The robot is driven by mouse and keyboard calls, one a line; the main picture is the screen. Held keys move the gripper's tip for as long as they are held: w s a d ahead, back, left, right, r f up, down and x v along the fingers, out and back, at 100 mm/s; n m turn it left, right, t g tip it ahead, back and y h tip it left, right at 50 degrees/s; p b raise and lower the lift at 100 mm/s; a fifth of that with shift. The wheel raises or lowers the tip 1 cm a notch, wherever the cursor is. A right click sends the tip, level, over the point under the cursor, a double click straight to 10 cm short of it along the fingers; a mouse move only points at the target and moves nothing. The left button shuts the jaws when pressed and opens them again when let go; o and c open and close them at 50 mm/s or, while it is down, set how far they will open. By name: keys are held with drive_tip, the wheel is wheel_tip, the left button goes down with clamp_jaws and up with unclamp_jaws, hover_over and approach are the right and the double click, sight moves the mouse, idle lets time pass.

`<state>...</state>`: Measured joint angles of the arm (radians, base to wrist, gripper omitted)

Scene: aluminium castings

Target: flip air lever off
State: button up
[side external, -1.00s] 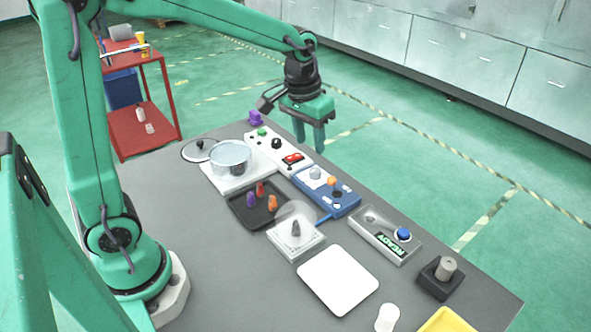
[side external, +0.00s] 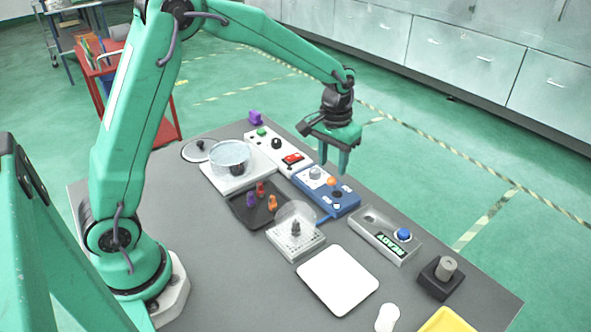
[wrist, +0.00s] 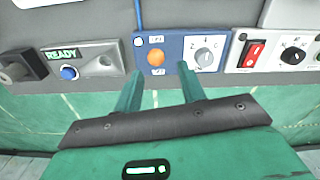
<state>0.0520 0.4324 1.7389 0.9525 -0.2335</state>
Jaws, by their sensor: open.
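The air lever has an orange ball knob (side external: 332,181) on a blue control box (side external: 345,203). In the wrist view the orange knob (wrist: 156,57) stands between two small white labels on the blue box (wrist: 178,39). I cannot tell which way the lever is tilted. My gripper (side external: 335,167) is open and empty, pointing down above the box's back edge, just behind the knob. In the wrist view my gripper (wrist: 160,68) has a fingertip on either side of the knob in the picture. I see no contact with the lever.
A grey dial (wrist: 203,55) shares the blue box. A white panel with a red switch (side external: 292,158) is left of it; a grey unit with a blue button (side external: 403,234) is right. A clear-domed plate (side external: 296,240) stands in front. The back table edge is close behind.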

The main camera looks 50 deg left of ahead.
sight(333, 184)
drive_tip(key=shift+d+f, duration=0.15)
drive_tip(key=shift+f, duration=1.65)
drive_tip(key=shift+d+f, duration=0.15)
drive_tip(key=shift+f, duration=1.65)
clamp_jaws()
